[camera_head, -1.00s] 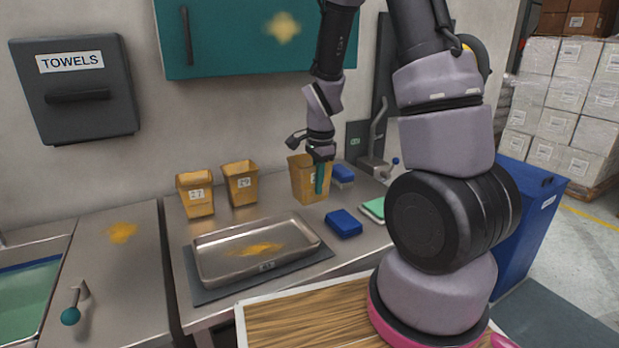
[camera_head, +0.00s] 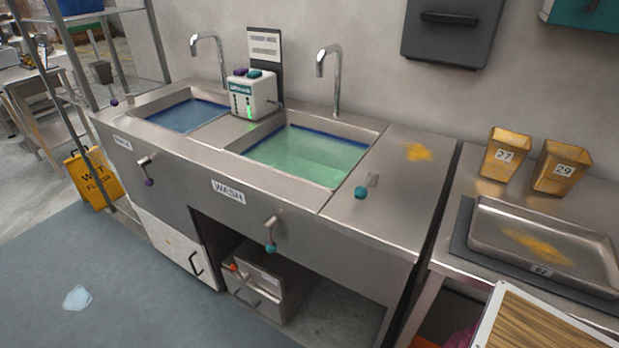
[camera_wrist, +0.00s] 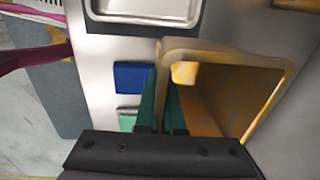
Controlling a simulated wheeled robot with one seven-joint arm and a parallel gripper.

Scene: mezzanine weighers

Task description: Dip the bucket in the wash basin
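The wash basin (camera_head: 318,134) is a steel sink in the middle of the head view, holding clear green liquid, with a WASH label (camera_head: 228,192) on the counter front. In the wrist view, a yellow bucket (camera_wrist: 252,65) fills the right side, with its open mouth showing. My gripper (camera_wrist: 163,103) has its two teal fingers closed on either side of the bucket's wall. I cannot tell whether the bucket is clear of the bench. My gripper is outside the head view. Two more yellow buckets, labelled 27 (camera_head: 503,155) and 29 (camera_head: 560,168), stand on the right bench.
A second basin (camera_head: 188,115) with blue liquid is at left. Faucets (camera_head: 333,75) and a dispenser box (camera_head: 252,97) stand behind the basins. A teal-knobbed lever (camera_head: 364,190) rises beside the wash basin. A metal tray (camera_head: 545,240) and a blue block (camera_wrist: 130,77) lie on the bench.

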